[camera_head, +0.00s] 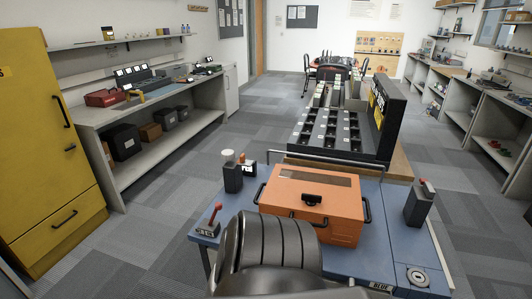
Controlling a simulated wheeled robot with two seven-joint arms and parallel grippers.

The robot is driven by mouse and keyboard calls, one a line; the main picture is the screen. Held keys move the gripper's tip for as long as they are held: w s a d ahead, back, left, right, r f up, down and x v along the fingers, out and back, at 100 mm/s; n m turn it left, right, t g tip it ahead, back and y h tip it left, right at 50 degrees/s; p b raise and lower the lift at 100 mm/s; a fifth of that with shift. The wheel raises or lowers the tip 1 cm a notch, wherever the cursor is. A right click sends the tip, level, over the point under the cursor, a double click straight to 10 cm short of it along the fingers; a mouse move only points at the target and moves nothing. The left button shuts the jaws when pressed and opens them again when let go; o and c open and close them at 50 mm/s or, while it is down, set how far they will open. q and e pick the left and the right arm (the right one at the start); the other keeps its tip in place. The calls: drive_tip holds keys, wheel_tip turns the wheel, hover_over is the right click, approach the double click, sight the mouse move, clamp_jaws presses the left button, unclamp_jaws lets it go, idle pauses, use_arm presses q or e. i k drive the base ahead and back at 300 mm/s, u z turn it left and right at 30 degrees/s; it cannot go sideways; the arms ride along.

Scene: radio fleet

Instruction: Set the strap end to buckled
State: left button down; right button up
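I cannot make out a strap end or a buckle in the head view. An orange case (290,205) with black side handles and a black latch (312,199) lies on a blue-topped table (375,262) in front of me. A dark ribbed shape (268,243) at the bottom centre covers the case's near left corner and part of the table. I cannot tell what that shape is. Neither of my grippers can be seen.
Handheld radios (233,172) (419,204) stand left and right of the case. A small red-handled lever (210,222) stands at the table's left edge. A black compartment rack (335,128) stands behind. A yellow cabinet (45,130) and shelves line the left; grey floor lies between.

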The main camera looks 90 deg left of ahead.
sight(244, 162)
drive_tip(key=z, duration=0.05)
drive_tip(key=k, duration=0.45)
drive_tip(key=u, duration=1.6)
